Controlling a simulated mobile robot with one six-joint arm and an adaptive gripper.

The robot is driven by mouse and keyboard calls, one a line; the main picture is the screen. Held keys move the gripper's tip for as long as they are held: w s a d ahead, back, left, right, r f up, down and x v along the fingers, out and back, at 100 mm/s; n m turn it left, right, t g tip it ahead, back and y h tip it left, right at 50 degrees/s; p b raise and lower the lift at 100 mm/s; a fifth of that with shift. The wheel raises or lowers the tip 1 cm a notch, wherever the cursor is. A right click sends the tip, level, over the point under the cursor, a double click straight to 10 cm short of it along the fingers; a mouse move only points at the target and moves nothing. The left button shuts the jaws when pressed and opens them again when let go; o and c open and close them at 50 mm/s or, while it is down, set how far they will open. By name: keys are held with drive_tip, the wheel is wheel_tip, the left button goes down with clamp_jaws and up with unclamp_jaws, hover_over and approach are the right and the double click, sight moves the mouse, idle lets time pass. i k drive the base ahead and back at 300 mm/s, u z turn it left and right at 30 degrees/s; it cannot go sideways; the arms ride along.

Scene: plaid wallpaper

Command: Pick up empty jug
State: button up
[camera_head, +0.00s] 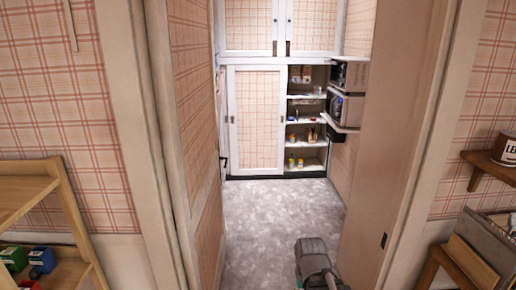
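I cannot make out an empty jug in this view. Small jars and bottles stand on the open shelves (307,146) of a far cabinet, too small to tell apart. A grey and teal part, which looks like a link of my arm, shows at the bottom, right of centre. The fingers of my gripper are not in view.
An open doorway leads to a narrow room with clear grey carpet (270,225). A door (193,130) stands at its left, a wooden panel (387,150) at its right. Wooden shelves stand left (30,190) and right (462,262); a labelled can (507,151) sits at right.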

sight(317, 89)
drive_tip(key=i, duration=3.1)
drive_tip(key=z, duration=0.35)
drive_tip(key=i, duration=2.5)
drive_tip(key=z, duration=0.15)
